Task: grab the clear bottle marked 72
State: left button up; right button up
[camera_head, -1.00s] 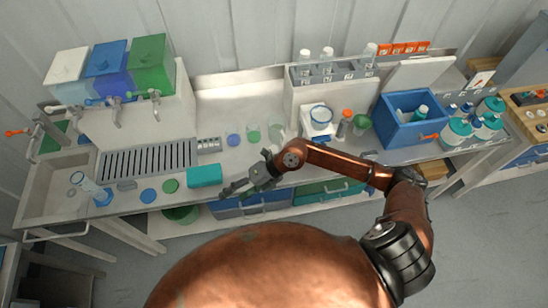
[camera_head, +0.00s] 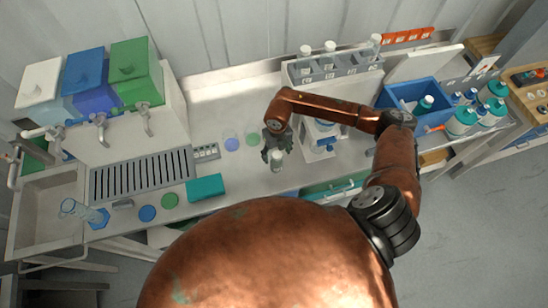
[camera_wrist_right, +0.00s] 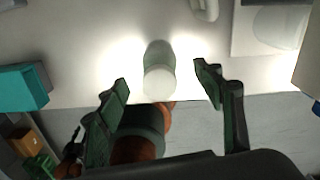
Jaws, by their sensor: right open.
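A clear, slightly greenish vessel with a pale top (camera_head: 277,162) stands near the front edge of the counter; I cannot read a number on it. It also shows in the right wrist view (camera_wrist_right: 159,72). My right gripper (camera_head: 274,150) is open over it, pointing down. In the wrist view the two fingers are spread to either side of the vessel, apart from it. Clear bottles with white caps (camera_head: 330,48) stand in a grey rack at the back; their marks are unreadable too. My left gripper is not in view.
A white device (camera_head: 319,140) stands close right of my right gripper, partly behind my arm. A blue bin (camera_head: 411,97) and teal-capped bottles (camera_head: 462,121) are farther right. A teal box (camera_head: 206,187) and coloured discs lie to the left.

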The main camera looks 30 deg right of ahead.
jog(key=shift+s+f, duration=0.2)
jog(key=shift+f, duration=0.6)
notch_tip(320, 180, down, 2)
jog(key=shift+f+p, duration=0.1)
jog(key=shift+p, duration=0.8)
jog(key=shift+w+f, duration=0.2)
jog(key=shift+f, duration=1.2)
jog(key=c, duration=1.2)
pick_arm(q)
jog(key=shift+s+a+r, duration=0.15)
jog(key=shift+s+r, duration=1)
pick_arm(e)
jog(key=shift+c, duration=1)
jog(key=shift+r, duration=0.1)
